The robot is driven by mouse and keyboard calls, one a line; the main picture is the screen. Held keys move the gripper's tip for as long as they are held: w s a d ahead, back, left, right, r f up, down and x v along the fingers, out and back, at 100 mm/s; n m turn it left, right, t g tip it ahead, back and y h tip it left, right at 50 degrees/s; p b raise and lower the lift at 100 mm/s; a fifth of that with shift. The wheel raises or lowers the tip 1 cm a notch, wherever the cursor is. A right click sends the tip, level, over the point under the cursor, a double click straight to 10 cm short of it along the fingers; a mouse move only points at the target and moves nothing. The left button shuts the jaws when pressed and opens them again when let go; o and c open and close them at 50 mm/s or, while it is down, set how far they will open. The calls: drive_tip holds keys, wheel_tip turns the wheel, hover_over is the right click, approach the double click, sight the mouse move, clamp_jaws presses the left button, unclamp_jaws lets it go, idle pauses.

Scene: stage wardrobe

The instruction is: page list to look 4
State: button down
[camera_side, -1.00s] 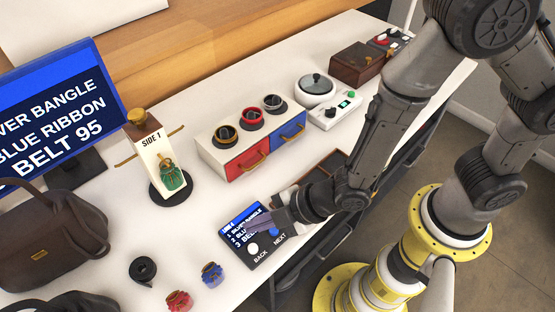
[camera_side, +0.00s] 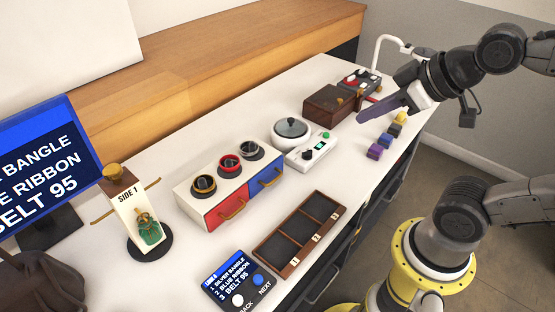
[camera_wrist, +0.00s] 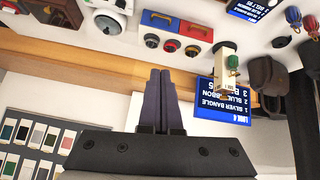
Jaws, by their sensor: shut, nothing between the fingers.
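The list pager (camera_side: 243,281) lies at the table's front edge. Its small screen reads LOOK 4, with silver bangle, blue ribbon and belt 95. It has a white BACK button (camera_side: 237,300) and a blue NEXT button (camera_side: 258,279). The big screen (camera_side: 45,160) shows the same items; in the wrist view it appears upside down (camera_wrist: 222,100) and reads LOOK 4. My gripper (camera_side: 362,119) is shut and empty, raised over the table's far right part, well away from the pager. Its purple-grey fingers also show in the wrist view (camera_wrist: 160,72).
A three-slot tray (camera_side: 290,262) lies beside the pager. Behind are a red-and-blue drawer box (camera_side: 187,192), a round-lidded device (camera_side: 290,130) and a brown box (camera_side: 331,103). Several small blocks (camera_side: 375,152) lie below my gripper. A stand marked SIDE 1 (camera_side: 126,208) is at left.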

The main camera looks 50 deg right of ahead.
drive_tip(key=s+f+g, duration=0.1)
drive_tip(key=s+f+m+g, duration=0.1)
drive_tip(key=s, duration=0.1)
drive_tip(key=s+f, duration=0.1)
drive_tip(key=shift+s+f+m+g, duration=0.15)
drive_tip(key=shift+s+m+g, duration=0.2)
drive_tip(key=shift+m+g, duration=0.05)
